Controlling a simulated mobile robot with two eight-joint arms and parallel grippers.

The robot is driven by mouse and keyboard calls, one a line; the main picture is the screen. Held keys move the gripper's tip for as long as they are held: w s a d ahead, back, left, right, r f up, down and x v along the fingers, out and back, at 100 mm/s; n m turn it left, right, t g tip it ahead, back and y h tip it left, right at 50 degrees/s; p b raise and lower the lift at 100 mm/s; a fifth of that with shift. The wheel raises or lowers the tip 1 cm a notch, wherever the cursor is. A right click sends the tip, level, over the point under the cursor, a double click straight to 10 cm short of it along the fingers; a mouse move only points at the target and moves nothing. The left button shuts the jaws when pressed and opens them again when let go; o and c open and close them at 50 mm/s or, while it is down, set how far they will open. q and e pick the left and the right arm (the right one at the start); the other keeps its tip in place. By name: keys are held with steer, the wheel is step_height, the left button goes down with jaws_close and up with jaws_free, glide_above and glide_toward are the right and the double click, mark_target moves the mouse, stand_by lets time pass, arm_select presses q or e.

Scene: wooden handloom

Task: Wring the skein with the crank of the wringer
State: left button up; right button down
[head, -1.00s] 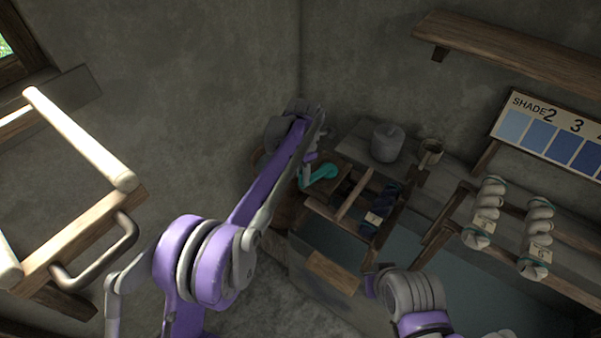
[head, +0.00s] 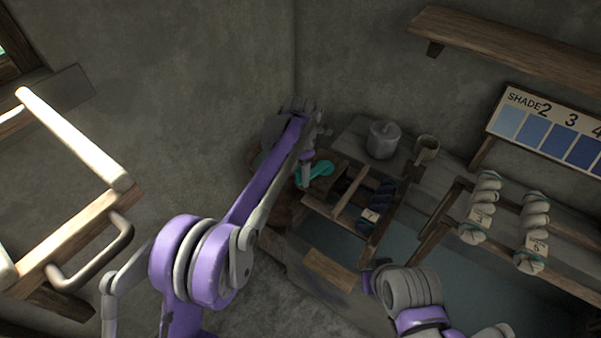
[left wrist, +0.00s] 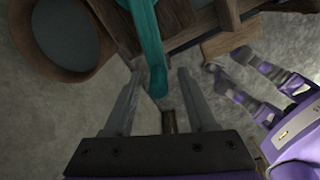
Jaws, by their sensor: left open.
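The wringer is a small wooden frame (head: 345,212) at the end of the trough. A dark blue skein (head: 383,196) with a pale tag lies in it. The teal crank (head: 316,172) is at the wringer's left end. My left gripper (head: 306,180) is at the crank, partly hidden by its own arm. In the left wrist view the crank (left wrist: 150,45) reaches down to the gap between the open fingers of the left gripper (left wrist: 160,85); contact cannot be told. My right gripper (head: 372,282) is low in the middle, its fingers unclear.
Pale tagged skeins (head: 479,210) hang on a rack at right under a shade chart (head: 550,130). A round wooden vessel (left wrist: 60,40) is close to my left gripper. A wooden frame (head: 75,145) stands at left.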

arm_select(q)
step_height(320, 180, up, 11)
steer(key=shift+f+p, duration=0.1)
steer(key=shift+p, duration=0.3)
stand_by(0.4)
